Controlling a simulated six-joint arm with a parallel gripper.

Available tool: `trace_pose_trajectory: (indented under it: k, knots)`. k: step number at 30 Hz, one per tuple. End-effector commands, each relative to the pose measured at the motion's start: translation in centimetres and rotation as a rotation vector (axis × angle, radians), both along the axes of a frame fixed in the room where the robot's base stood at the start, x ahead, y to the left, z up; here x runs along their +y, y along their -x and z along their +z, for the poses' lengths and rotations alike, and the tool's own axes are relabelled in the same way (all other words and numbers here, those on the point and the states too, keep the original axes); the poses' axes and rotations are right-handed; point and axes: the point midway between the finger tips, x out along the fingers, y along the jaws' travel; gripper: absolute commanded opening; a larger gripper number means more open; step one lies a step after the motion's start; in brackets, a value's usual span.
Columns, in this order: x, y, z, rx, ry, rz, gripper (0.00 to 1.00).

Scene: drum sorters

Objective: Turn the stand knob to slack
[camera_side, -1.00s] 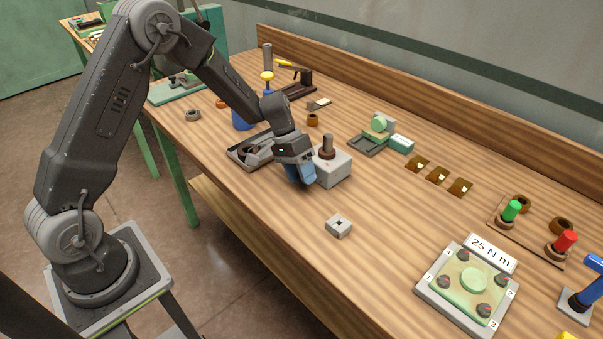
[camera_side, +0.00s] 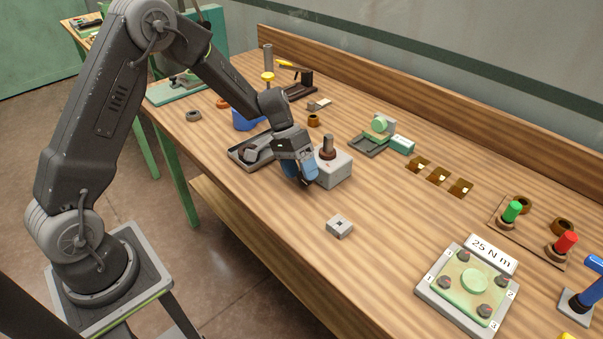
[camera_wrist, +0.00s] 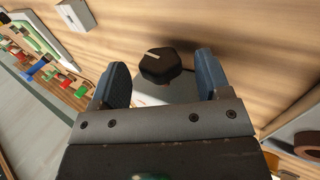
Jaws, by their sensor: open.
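The stand is a grey block (camera_side: 334,169) with a brown collar and a grey post on top, in the middle of the bench in the side view. In the wrist view a dark faceted knob (camera_wrist: 160,67) with a pale pointer line shows in front of the stand's grey face. My gripper (camera_wrist: 161,82) is open, with one blue finger on each side of the knob and visible gaps to both. In the side view my gripper (camera_side: 301,172) is at the stand's near left side and hides the knob there. No slack marking is readable.
A grey tray (camera_side: 238,155) lies close behind my gripper on the left. A small grey block (camera_side: 339,227) sits in front of the stand. A green fixture (camera_side: 369,144) stands behind right. The bench right of the stand is mostly clear.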

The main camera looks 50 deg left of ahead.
Motion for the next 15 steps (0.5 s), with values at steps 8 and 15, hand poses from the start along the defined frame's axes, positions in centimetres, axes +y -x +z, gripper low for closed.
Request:
trace_pose_trajectory:
  k: [8,15]
  knots:
    - [3.0,-0.1,5.3,-0.007,-0.002,0.003,0.7]
    - [5.2,-0.1,9.3,-0.005,-0.002,0.002,0.7]
